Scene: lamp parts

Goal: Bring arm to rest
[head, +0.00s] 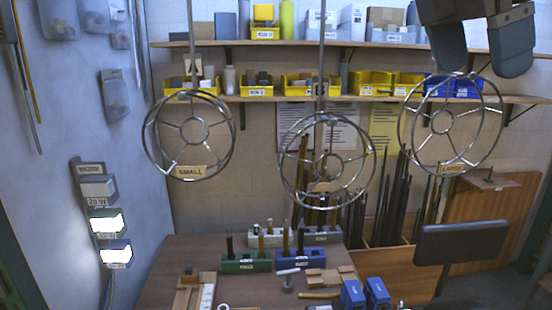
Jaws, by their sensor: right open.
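My right gripper (482,44) is at the top right of the head view, pointing down. Its two grey-blue fingers are apart, with nothing between them. It is just above a round wire frame (450,122) tagged LARGE in the picture; I cannot tell whether the fingers are nearer to me than the frame. My left gripper is not in view.
More wire frames hang at the left (188,135), tagged SMALL, and in the middle (326,160). A wooden table (190,258) bears racks and small parts. Shelves with yellow bins (312,84) line the back wall. A dark panel (462,243) stands at the right.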

